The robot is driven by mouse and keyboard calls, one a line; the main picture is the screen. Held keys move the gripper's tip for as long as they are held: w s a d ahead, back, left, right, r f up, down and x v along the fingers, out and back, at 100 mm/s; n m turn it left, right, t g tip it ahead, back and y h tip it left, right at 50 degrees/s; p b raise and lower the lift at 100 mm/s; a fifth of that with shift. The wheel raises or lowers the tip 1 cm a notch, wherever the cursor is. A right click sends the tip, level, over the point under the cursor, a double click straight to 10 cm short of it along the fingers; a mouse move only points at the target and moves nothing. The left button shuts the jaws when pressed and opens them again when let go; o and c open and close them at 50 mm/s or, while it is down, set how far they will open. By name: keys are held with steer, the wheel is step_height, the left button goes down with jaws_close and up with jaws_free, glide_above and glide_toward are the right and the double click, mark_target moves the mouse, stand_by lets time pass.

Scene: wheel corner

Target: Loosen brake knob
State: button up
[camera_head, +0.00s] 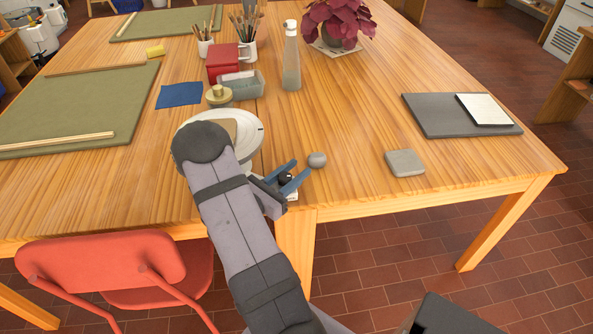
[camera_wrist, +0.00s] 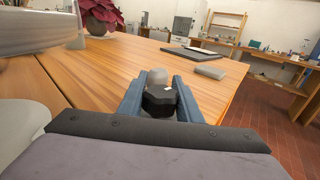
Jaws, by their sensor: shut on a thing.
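The brake knob (camera_wrist: 160,103) is black and lobed, with a small pale mark on its top. In the wrist view it sits between the two blue fingers of my gripper (camera_wrist: 158,90), which is shut on it. In the head view the dark knob (camera_head: 285,178) shows between the fingers of my gripper (camera_head: 299,168), at the table's front edge. The pottery wheel (camera_head: 247,128), a pale disc, is just behind and left, partly covered by my arm. The knob's stem is hidden.
A grey block (camera_head: 404,163) and a dark board (camera_head: 440,117) are to the right. A spray bottle (camera_head: 291,62) stands behind. A red chair (camera_head: 110,262) is at front left. The table between ball and block is clear.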

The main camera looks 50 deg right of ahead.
mark_target(280, 184)
steer(key=shift+w+n+t, duration=0.1)
steer(key=shift+n+t, duration=0.4)
steer(key=shift+t, duration=0.2)
steer(key=o, duration=1)
steer(key=shift+o, duration=0.2)
steer(key=shift+a+b, duration=0.45)
steer(key=shift+a, duration=3.25)
